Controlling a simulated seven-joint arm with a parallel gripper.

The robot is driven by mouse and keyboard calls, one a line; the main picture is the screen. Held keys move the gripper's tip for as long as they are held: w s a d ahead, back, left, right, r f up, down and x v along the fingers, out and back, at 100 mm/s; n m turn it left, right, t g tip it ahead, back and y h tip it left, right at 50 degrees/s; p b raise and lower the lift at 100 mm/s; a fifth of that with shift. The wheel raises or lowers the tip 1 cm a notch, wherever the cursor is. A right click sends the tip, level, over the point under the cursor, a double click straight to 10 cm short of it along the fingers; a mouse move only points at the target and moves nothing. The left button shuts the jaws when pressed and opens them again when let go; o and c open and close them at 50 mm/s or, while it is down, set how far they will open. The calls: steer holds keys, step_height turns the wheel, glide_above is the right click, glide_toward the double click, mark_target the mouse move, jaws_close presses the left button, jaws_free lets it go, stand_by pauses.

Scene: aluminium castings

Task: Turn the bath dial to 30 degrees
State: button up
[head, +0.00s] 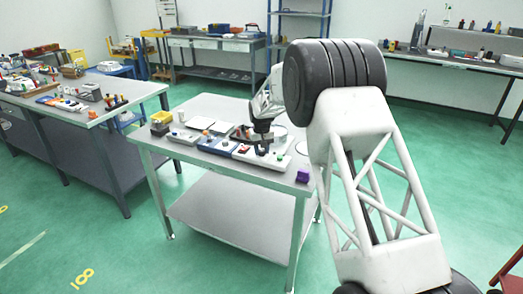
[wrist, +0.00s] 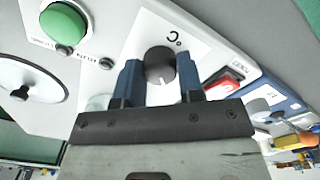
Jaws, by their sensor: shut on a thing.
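The bath dial (wrist: 159,62) is a dark round knob with a pale pointer line, on a white panel (wrist: 125,25) marked °C. In the wrist view the blue fingers of my gripper (wrist: 160,78) stand on either side of the dial and are shut on it. The pointer line faces down in the picture, towards the gripper; no scale numbers are readable. In the head view my gripper (head: 263,141) is low over the panel (head: 270,160) on the grey table (head: 205,107); the dial cannot be made out there.
A green button (wrist: 64,22) and a round lid-like disc (wrist: 30,78) are left of the dial in the wrist view. A red switch (wrist: 224,82) is close on the right. In the head view a purple block (head: 303,175) sits at the table's right corner.

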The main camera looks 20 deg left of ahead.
mark_target(262, 150)
steer(key=shift+n, duration=0.5)
steer(key=o, duration=0.9)
steer(key=shift+r, duration=3.95)
steer(key=shift+d, duration=0.1)
